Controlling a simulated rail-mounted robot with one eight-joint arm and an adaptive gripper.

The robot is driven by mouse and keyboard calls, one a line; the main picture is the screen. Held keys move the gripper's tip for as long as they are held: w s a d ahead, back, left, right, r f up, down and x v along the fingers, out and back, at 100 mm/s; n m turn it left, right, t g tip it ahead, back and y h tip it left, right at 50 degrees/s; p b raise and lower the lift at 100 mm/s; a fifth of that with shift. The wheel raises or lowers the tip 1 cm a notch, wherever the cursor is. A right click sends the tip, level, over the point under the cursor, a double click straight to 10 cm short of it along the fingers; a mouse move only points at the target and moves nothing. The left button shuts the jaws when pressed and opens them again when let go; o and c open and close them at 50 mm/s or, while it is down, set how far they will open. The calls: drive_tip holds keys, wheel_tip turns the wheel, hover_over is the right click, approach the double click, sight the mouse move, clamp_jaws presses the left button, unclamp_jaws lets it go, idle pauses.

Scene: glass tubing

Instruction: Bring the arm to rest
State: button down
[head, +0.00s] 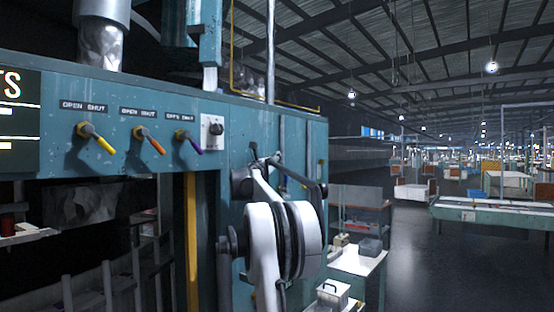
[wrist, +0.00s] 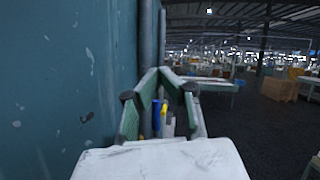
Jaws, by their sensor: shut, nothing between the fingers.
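My gripper (head: 254,150) is in front of the right end of the teal machine panel, at the middle of the head view. My white and dark arm links bend below it. In the wrist view my gripper (wrist: 164,72) points ahead, its fingers drawn together at the tips with nothing between them. The teal panel wall (wrist: 65,80) runs close along its left side. Small blue and yellow shapes show between the finger links, too blurred to name.
The teal panel (head: 225,100) carries yellow (head: 104,144), orange (head: 156,146) and purple (head: 195,145) levers, all slanting down-right, and a grey-plated knob (head: 213,130). A bench with boxes (head: 358,262) stands right of my arm. Open dark floor (head: 420,265) lies farther right.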

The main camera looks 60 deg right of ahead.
idle(0.5)
drive_tip(key=w+a+f+n+t+y+b, duration=0.2)
drive_tip(key=a+f+n+t+y+b, duration=0.25)
drive_tip(key=a+f+n, duration=0.9)
drive_tip(key=w+a+f+n+t+y+b, duration=0.2)
drive_tip(key=a+n+t+y, duration=0.5)
drive_tip(key=a, duration=1.4)
drive_tip(key=w+a+f+n+t+y+b, duration=0.1)
drive_tip(key=a+f+n+t+y+b, duration=0.3)
drive_tip(key=a+f+n, duration=0.75)
drive_tip(key=s+a+f+n+g+y+b, duration=0.1)
drive_tip(key=s+a+f+n+g+y, duration=0.15)
drive_tip(key=s+a+f, duration=0.4)
drive_tip(key=s+a+f+n+g+y+b, duration=0.1)
drive_tip(key=a+f+n, duration=0.25)
drive_tip(key=a, duration=0.55)
drive_tip(key=s+a+f+n+g+y+b, duration=0.1)
drive_tip(key=s+a+f+n+y, duration=0.2)
drive_tip(key=a, duration=0.5)
drive_tip(key=s+a+f+n+g+b, duration=0.1)
drive_tip(key=s+a+f+n, duration=0.3)
drive_tip(key=s+f, duration=0.5)
drive_tip(key=s+a+f+n+g+b, duration=0.1)
drive_tip(key=s+a+f+n+g, duration=0.3)
drive_tip(key=s+f, duration=0.5)
wheel_tip(320, 180, down, 2)
drive_tip(key=shift+f+n+b, duration=0.1)
drive_tip(key=shift+n+b, duration=0.3)
drive_tip(key=shift+n, duration=0.7)
